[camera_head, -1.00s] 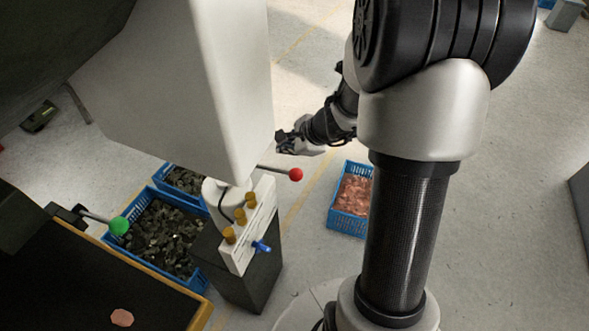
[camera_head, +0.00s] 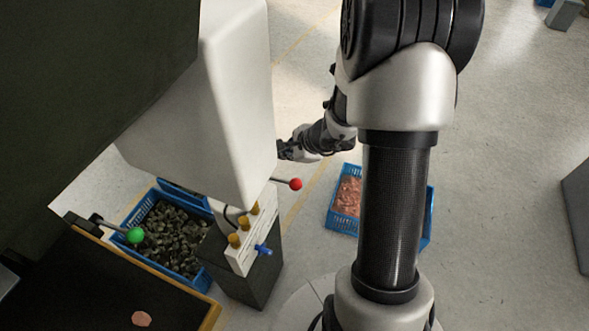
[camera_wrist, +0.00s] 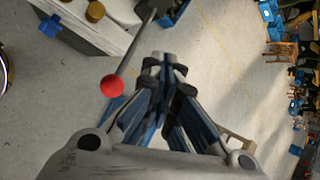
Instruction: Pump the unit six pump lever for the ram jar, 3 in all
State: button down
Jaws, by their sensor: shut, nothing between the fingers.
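A lever with a red ball knob (camera_head: 296,184) sticks out to the right from the white panel unit, its rod partly hidden behind the large pale housing. The red knob also shows in the wrist view (camera_wrist: 112,86), left of my gripper, on a grey rod running up to the right. My gripper (camera_head: 284,150) is just above and behind the red knob in the head view, apart from it. In the wrist view my gripper (camera_wrist: 162,58) has its fingers together, holding nothing. A second lever with a green ball knob (camera_head: 135,235) is at the left. I cannot read any unit label or see a ram jar.
The pale housing (camera_head: 225,110) stands close left of my gripper. The white panel (camera_head: 240,256) bears yellow caps and a blue handle (camera_head: 264,250). Blue crates hold dark lumps (camera_head: 178,240) and copper-coloured pieces (camera_head: 347,195).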

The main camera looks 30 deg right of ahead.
jog(key=shift+r+p, duration=0.5)
jog(key=shift+p, duration=0.35)
jog(key=shift+f, duration=0.2)
jog(key=b, duration=0.5)
send_over(291, 183)
jog(key=f, duration=0.7)
jog(key=shift+w+f, duration=0.15)
jog(key=shift+w, duration=0.05)
jog(key=shift+s+f+b, duration=0.15)
jog(key=shift+f+b, duration=0.5)
jog(key=shift+b, duration=0.35)
jog(key=shift+f, duration=0.1)
jog(key=shift+f+b, duration=0.3)
jog(key=shift+b, duration=0.4)
